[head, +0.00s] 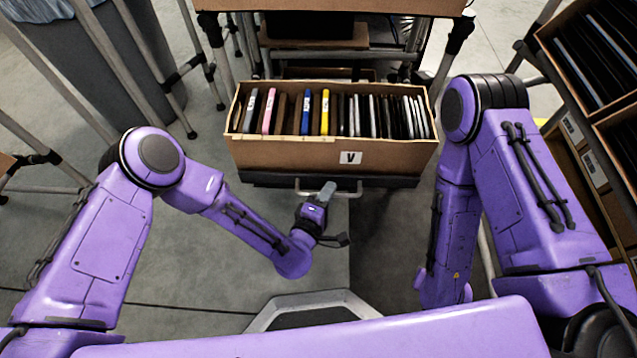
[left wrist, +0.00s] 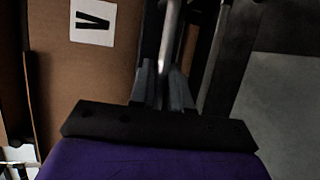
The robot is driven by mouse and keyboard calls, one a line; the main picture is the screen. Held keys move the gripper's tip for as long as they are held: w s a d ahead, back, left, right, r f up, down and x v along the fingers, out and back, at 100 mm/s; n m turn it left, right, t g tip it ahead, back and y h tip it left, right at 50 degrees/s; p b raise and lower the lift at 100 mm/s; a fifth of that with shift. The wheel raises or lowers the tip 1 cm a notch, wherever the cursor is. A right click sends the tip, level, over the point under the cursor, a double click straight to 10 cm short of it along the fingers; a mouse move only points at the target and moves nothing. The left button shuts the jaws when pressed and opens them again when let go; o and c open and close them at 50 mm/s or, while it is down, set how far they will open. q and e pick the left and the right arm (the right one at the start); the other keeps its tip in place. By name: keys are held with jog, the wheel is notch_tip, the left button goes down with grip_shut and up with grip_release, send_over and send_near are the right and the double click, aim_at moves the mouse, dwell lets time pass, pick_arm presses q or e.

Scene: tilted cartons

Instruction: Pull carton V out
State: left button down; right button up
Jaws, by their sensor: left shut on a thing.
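Carton V (head: 290,155) is a brown open-topped box in the middle of the head view, with a white "V" label (head: 350,157) on its front. It holds a row of upright thin items, mostly dark, some pink, blue and yellow. It sits on a dark tray (head: 262,179) with a metal bar handle (head: 349,193) along its front. My left gripper (head: 326,190) is shut on this handle, below the carton front. In the left wrist view the fingers (left wrist: 163,85) close around the bar, and the carton (left wrist: 85,75) is beside them. My right gripper is not in view.
A shelf with a cardboard edge (head: 330,5) is above and behind the carton. Racks with more cartons (head: 600,50) stand at the right. Metal rack legs and a grey bin (head: 100,60) are at the left. Floor (head: 200,260) shows in front of the carton.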

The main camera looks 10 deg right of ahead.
pick_arm(q)
jog(key=shift+s, duration=0.15)
jog(key=c, duration=1.4)
grip_release()
jog(key=shift+c, duration=0.2)
jog(key=shift+a, duration=0.1)
jog(key=shift+s, duration=0.1)
jog(key=p+v, duration=0.2)
jog(key=v, duration=0.8)
jog(key=shift+s, duration=0.2)
jog(key=shift+a, duration=0.1)
